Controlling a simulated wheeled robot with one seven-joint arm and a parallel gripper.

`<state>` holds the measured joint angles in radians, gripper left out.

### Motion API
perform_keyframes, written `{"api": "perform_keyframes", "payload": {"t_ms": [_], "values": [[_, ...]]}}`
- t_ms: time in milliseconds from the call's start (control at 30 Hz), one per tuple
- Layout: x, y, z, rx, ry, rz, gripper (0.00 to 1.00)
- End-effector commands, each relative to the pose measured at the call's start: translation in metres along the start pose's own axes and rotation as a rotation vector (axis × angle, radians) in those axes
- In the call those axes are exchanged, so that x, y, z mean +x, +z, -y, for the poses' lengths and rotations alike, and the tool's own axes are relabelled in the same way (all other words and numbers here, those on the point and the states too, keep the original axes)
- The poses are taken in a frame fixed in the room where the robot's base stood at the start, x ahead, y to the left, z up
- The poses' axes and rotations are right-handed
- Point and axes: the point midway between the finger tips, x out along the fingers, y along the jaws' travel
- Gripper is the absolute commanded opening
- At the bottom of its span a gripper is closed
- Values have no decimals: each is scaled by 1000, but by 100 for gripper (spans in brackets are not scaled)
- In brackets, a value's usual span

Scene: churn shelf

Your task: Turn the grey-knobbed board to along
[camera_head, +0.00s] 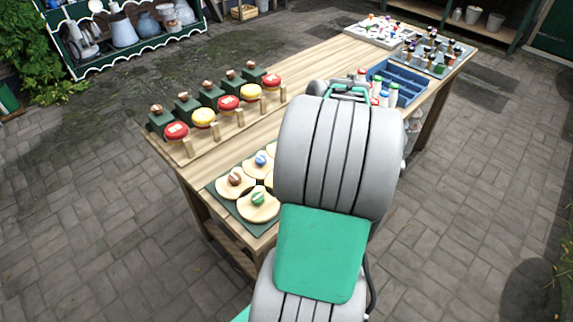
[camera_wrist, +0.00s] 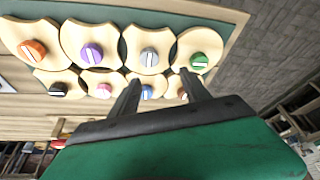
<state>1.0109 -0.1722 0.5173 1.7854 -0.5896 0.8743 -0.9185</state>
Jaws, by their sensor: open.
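The grey-knobbed board (camera_wrist: 148,40) is a pale round-edged wooden board in the wrist view, in the upper row between the purple-knobbed board (camera_wrist: 75,38) and the green-knobbed board (camera_wrist: 193,42). Its grey knob (camera_wrist: 149,57) bears a pale stripe, whose exact direction is hard to tell. My gripper (camera_wrist: 160,77) is open and empty, its two dark fingers spread below the grey knob in the picture and apart from it. They overlap the row with the blue knob (camera_wrist: 147,92). In the head view my arm hides the grey-knobbed board and the gripper's fingers.
Boards with orange (camera_wrist: 33,49), black (camera_wrist: 58,88), pink (camera_wrist: 103,90) and brown (camera_wrist: 183,93) knobs lie close around on a green mat (camera_wrist: 150,14). Along the bench stand red and yellow round pieces (camera_head: 228,103), a blue tray (camera_head: 408,90) and bottles. Bare wood lies between.

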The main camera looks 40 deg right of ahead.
Motion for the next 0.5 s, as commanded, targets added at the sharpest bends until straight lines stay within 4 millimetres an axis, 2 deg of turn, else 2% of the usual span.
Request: {"api": "perform_keyframes", "payload": {"t_ms": [67, 167, 500], "values": [[-6, 15, -14, -16, 1, -18, 55], [-1, 20, -18, -33, 0, -27, 55], [59, 18, -18, -32, 1, -25, 55]]}}
